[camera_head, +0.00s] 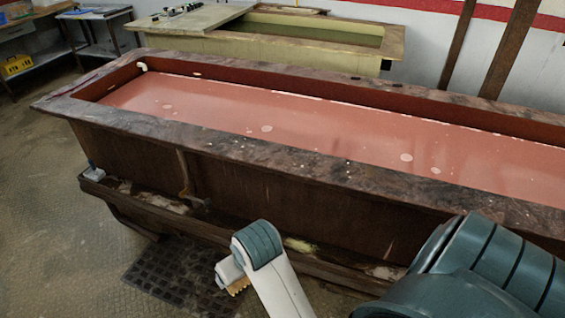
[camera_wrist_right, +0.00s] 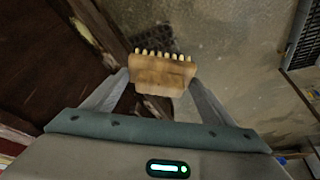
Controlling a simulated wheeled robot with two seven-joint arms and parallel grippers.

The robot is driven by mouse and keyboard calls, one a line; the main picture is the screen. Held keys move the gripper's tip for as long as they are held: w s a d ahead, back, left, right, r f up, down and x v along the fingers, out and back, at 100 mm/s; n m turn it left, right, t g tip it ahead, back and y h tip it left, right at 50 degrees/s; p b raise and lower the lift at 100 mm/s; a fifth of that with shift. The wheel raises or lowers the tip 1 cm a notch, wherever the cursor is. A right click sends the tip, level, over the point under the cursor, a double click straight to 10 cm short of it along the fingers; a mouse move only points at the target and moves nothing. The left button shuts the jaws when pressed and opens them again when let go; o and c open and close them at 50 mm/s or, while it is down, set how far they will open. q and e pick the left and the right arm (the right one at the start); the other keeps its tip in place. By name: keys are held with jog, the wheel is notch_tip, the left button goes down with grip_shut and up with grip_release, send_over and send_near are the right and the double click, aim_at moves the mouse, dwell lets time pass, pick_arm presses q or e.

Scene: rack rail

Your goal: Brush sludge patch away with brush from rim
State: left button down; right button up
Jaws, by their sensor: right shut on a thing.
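My right gripper (camera_wrist_right: 158,80) is shut on a wooden brush (camera_wrist_right: 162,74), with a finger at each side of its block. A row of pale bristle tufts points away from the gripper. In the head view the brush (camera_head: 238,287) is partly hidden by my wrist, low in front of the tank and apart from its rim. The tank's rim (camera_head: 225,145) is broad, dark and mottled brown. I cannot pick out a distinct sludge patch from its stains. My left gripper is not in view.
The long tank holds reddish liquid (camera_head: 250,105) with pale spots. A lower ledge (camera_head: 205,222) runs along its front with pale and yellowish patches. A dark grid mat (camera_head: 175,275) lies on the floor. A second, pale tank (camera_head: 290,40) stands behind.

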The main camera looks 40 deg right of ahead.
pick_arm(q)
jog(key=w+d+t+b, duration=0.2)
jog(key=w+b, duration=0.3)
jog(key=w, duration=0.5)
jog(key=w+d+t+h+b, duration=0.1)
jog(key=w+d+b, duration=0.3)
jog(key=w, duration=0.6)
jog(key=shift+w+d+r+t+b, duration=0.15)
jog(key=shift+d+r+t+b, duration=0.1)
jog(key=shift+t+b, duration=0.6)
pick_arm(e)
jog(key=w+d+f+m+g+h, duration=0.1)
jog(key=w+d+f+m, duration=0.3)
jog(key=d+f, duration=0.5)
jog(key=w+d+f+m+g+h, duration=0.1)
jog(key=w+d+f+m, duration=0.3)
jog(key=w+d+f, duration=0.5)
jog(key=w+d+f+m+h, duration=0.1)
jog(key=w+d+f+m, duration=0.3)
jog(key=d, duration=1)
jog(key=w+f, duration=0.3)
jog(key=f, duration=0.2)
jog(key=shift+f+m+g+h, duration=0.15)
jog(key=shift+m+g+h, duration=0.15)
jog(key=shift+g+h, duration=0.1)
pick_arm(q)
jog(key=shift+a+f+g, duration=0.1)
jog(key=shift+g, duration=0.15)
